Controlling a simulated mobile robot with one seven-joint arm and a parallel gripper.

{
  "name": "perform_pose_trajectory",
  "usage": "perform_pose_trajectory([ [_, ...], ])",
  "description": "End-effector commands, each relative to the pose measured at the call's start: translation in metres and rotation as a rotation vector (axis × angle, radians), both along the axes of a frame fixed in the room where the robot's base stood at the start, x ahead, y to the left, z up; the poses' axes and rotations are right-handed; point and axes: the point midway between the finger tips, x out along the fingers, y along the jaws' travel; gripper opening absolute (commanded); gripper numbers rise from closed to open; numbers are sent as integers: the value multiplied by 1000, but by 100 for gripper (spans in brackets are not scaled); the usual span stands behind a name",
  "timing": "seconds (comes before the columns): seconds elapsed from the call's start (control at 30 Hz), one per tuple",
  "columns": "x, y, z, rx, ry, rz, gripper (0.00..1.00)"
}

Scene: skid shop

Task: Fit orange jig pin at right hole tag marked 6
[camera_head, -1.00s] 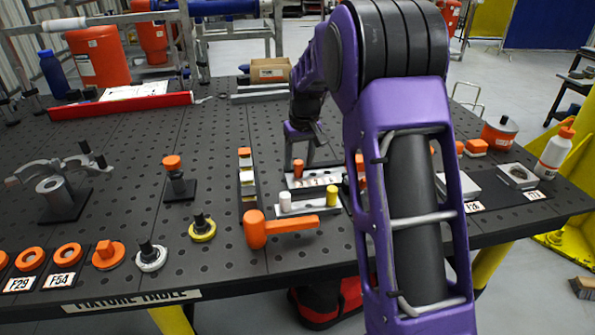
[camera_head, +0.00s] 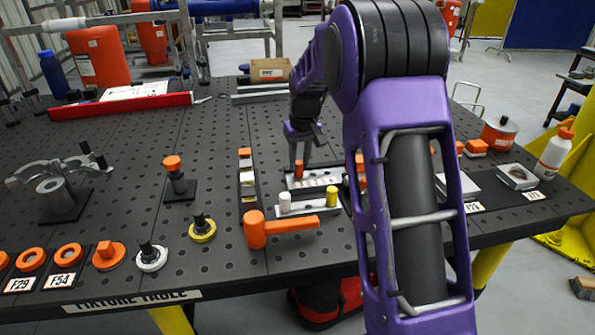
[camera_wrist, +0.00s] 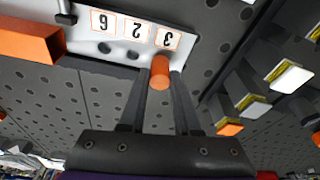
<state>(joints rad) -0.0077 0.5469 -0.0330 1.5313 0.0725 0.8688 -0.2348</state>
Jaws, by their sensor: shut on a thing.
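My gripper (camera_head: 299,158) is shut on an orange pin (camera_wrist: 160,73), which stands between its fingertips in the wrist view. The pin is at the edge of a pale tag plate (camera_wrist: 120,40), close to the tag 3 (camera_wrist: 167,39). This plate also shows in the head view (camera_head: 318,178). Beside it are a tag 2 (camera_wrist: 135,28) and a tag that looks like an upside-down 6 (camera_wrist: 104,21). Dark holes show below these two tags. Whether the pin's lower end is in a hole or above one is hidden.
An orange bar (camera_wrist: 30,42) lies left of the plate in the wrist view. A strip of orange, white and yellow blocks (camera_head: 247,182) stands left of the plate. A white and a yellow peg (camera_head: 332,196) and an orange mallet (camera_head: 256,230) are in front.

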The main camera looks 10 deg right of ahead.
Motion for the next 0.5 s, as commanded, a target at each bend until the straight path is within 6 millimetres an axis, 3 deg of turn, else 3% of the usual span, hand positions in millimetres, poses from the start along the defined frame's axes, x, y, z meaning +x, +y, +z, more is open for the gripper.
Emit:
perform_pose_trajectory([
  [0.5,0,0,37,0,-1,0,0],
])
